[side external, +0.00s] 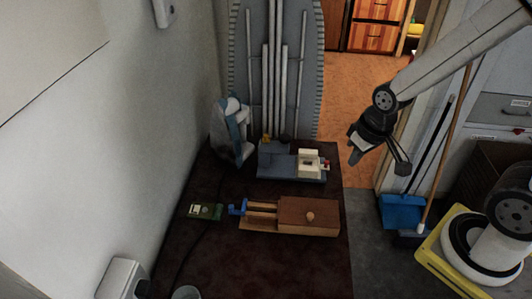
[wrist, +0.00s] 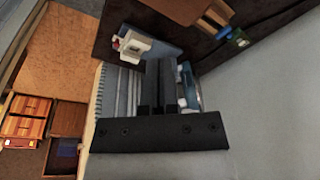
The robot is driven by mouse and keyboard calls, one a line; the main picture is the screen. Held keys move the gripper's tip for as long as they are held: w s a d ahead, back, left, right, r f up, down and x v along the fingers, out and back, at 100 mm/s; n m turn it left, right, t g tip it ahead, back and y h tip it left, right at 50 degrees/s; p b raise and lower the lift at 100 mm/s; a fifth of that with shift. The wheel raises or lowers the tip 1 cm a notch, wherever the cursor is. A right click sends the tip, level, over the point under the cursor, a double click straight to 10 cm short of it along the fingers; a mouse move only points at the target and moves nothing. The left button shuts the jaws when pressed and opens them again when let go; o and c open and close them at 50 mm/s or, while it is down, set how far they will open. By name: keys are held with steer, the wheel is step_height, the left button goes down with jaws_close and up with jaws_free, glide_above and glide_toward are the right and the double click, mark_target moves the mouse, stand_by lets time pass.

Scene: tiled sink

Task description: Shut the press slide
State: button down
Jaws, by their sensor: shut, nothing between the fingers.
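Two mechanisms lie on the dark brown mat (side external: 300,262), and I cannot tell for certain which is the press. One is a wooden box (side external: 325,228) with pale rails (side external: 262,206) running left to a blue end piece (side external: 237,208); a gap with the rails bare lies between them. The other is a blue-grey base (side external: 275,163) with a white block (side external: 308,161) and a red piece at its right end. Both also show at the top of the wrist view, the white block (wrist: 135,45) nearer my fingers. My gripper (side external: 355,157) is shut and empty, raised right of the mat, touching neither.
A small green object (side external: 205,211) lies left of the blue end piece. A blue-and-white upright object (side external: 236,130) and an ironing board (side external: 283,60) stand behind. A wall borders the left. A blue dustpan (side external: 402,212) and broom handle (side external: 450,140) stand right.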

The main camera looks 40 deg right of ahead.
steer(key=w+d+f+m+t+y, duration=0.1)
steer(key=w+d+f+m+y, duration=0.1)
steer(key=d+f+m, duration=0.4)
steer(key=w+d+f+m+t+y, duration=0.1)
steer(key=w+d+f+m+y, duration=0.1)
steer(key=d+f+m, duration=0.4)
steer(key=w+d+f+m+t+y, duration=0.2)
steer(key=w+d+f+m, duration=0.2)
steer(key=d+m, duration=1)
step_height(320, 180, down, 2)
steer(key=shift+w+d, duration=0.15)
steer(key=shift+d, duration=0.3)
glide_toward(328, 166)
step_height(328, 166, down, 4)
steer(key=shift+w+a+r, duration=0.1)
steer(key=shift+w+a, duration=0.55)
steer(key=shift+a, duration=0.3)
steer(key=shift+w+a, duration=0.7)
steer(key=shift+w, duration=0.05)
